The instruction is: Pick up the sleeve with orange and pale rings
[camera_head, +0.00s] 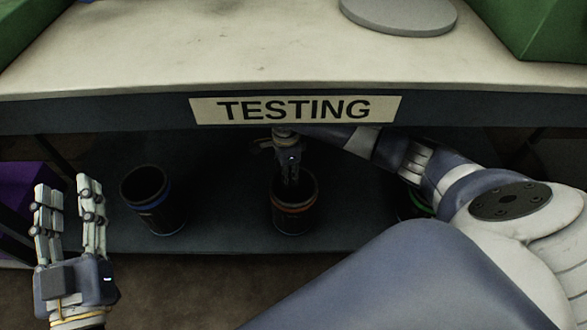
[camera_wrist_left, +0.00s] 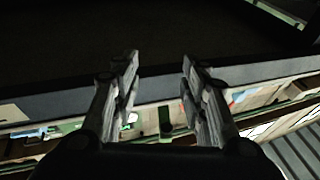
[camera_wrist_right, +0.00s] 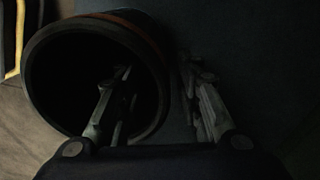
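The sleeve with orange and pale rings (camera_head: 293,222) is a dark, open-topped cylinder standing upright on the lower shelf, in the middle of the head view. In the right wrist view the sleeve (camera_wrist_right: 40,48) shows its wide open mouth. My right gripper (camera_head: 290,178) reaches down to it under the table edge. In the right wrist view my right gripper (camera_wrist_right: 160,88) is open, with one finger over the mouth and the other outside the wall; the rim lies between them. Finger depth and contact are too dark to tell. My left gripper (camera_head: 68,186) is open and empty at the left.
A blue-ringed sleeve (camera_head: 155,212) stands left of the orange one on the shelf (camera_head: 225,195). A green-ringed sleeve (camera_head: 415,210) is partly hidden by my right arm. The table edge with the TESTING sign (camera_head: 295,109) overhangs the shelf. A purple bin (camera_head: 22,186) stands far left.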

